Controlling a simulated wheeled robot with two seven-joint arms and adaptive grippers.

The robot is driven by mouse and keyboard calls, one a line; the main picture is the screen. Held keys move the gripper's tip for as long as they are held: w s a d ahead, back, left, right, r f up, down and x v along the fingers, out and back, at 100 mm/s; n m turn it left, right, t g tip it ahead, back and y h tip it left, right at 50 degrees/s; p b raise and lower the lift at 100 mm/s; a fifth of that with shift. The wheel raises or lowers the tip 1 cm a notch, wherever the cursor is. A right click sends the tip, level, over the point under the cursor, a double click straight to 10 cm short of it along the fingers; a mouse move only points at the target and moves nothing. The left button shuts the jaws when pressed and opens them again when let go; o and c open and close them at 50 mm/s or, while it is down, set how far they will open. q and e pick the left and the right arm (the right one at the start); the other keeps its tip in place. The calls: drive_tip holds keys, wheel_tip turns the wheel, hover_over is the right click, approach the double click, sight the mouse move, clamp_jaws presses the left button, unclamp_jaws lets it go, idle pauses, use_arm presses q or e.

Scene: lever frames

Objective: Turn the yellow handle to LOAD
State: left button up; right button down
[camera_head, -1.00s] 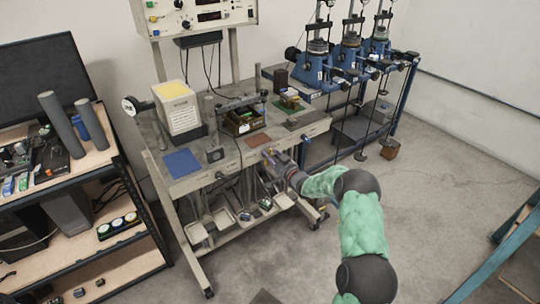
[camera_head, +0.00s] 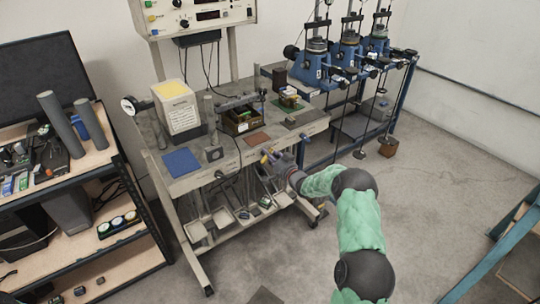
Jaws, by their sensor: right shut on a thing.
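The front edge of the grey workbench (camera_head: 225,168) faces me. A small yellow piece (camera_head: 265,159) shows at that edge; it looks like the end of the yellow handle. My right gripper (camera_head: 269,157) reaches in from the right and is shut at the handle, though its fingers are small and partly hidden. Any LOAD marking is too small to read. My left gripper is not in view.
A blue mat (camera_head: 182,163), a white box with a yellow top (camera_head: 177,108) and an open crate (camera_head: 238,121) are on the bench. Blue machines (camera_head: 318,66) stand at the back right. Shelving (camera_head: 125,237) stands at the left.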

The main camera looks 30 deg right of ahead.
drive_tip(key=shift+r, duration=0.1)
drive_tip(key=c, duration=1)
unclamp_jaws()
drive_tip(key=shift+c, duration=0.2)
drive_tip(key=s, duration=1.2)
drive_tip(key=shift+d, duration=0.45)
